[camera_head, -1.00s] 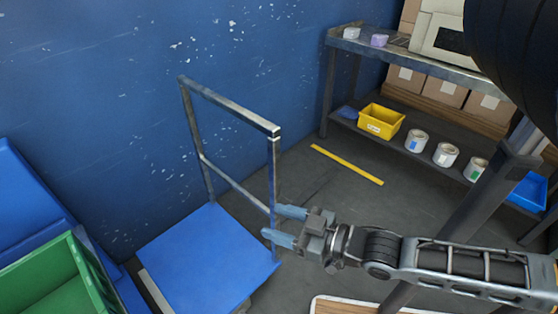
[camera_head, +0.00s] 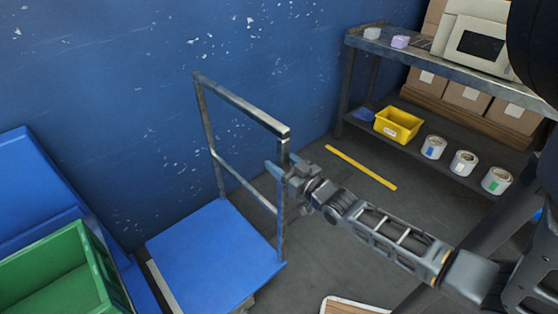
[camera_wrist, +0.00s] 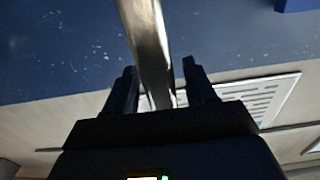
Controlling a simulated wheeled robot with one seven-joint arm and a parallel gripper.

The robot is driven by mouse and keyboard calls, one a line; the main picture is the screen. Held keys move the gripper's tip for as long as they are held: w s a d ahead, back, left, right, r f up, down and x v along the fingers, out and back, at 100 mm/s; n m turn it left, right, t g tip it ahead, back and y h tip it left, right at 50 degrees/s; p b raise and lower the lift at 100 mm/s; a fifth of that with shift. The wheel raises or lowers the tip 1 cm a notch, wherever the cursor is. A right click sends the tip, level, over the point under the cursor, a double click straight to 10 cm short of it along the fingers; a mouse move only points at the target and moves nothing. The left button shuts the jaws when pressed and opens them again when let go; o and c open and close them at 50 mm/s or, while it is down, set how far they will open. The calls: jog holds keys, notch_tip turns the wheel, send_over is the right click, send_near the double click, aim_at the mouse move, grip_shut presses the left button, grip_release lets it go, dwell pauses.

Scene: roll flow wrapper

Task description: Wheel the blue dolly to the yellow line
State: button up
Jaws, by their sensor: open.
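The blue dolly (camera_head: 215,258) stands on the floor beside the blue wall, its flat blue deck low and its grey metal handle frame (camera_head: 240,103) upright at the deck's far right side. The yellow line (camera_head: 361,167) lies on the floor to the right of the dolly, near the shelf. My gripper (camera_head: 281,168) is open at the right upright of the handle frame. In the wrist view, the metal post (camera_wrist: 148,50) runs between the two open fingers (camera_wrist: 161,88). Whether the fingers touch the post cannot be told.
A green crate (camera_head: 62,275) and blue bins (camera_head: 30,195) stand left of the dolly. A metal shelf (camera_head: 445,68) at the right holds a yellow bin (camera_head: 398,124), several white rolls (camera_head: 463,163) and boxes. Open floor lies between the dolly and the line.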

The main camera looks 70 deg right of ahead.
jog(key=shift+w+d, duration=0.25)
jog(key=shift+w, duration=0.25)
grip_shut()
dwell(0.3)
